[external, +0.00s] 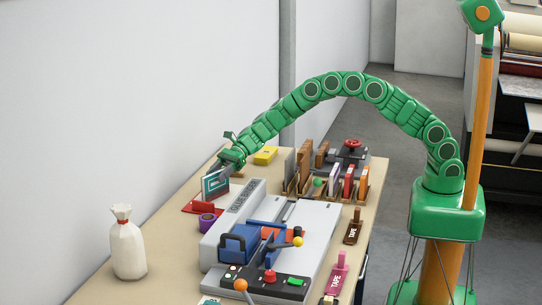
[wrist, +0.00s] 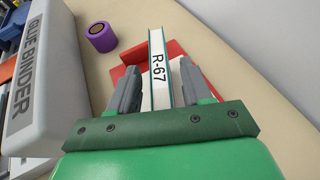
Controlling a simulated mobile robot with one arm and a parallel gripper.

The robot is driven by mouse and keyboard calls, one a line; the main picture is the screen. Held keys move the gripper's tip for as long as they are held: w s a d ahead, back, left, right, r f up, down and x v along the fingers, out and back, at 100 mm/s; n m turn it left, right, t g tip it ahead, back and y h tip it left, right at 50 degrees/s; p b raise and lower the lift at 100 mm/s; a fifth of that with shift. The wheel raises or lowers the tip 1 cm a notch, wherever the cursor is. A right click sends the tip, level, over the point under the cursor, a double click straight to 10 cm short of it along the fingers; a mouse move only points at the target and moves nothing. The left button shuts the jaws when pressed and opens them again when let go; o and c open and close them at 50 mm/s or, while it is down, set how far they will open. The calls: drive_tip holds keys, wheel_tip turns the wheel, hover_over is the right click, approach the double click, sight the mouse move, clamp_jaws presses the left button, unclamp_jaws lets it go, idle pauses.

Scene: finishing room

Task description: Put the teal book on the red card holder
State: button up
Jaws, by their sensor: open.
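The teal book (external: 215,184) stands roughly upright at the red card holder (external: 200,208), near the table's left edge. Its lower edge appears to rest on the holder, but I cannot tell exactly how it is seated. My gripper (external: 231,158) is at the book's upper edge. In the wrist view, the jaws of my gripper (wrist: 159,75) are open, with one finger on each side of the book.
A purple tape roll (external: 207,221) lies close to the holder. The grey glue binder (external: 225,214) is beside them. A yellow block (external: 266,156) and a wooden rack of books (external: 305,190) stand farther back. A white sack (external: 128,250) stands at front left, with bare table between.

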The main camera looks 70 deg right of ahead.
drive_tip(key=v, duration=1.1)
drive_tip(key=shift+s+d, duration=0.15)
drive_tip(key=shift+d, duration=0.15)
drive_tip(key=shift+s+r, duration=0.1)
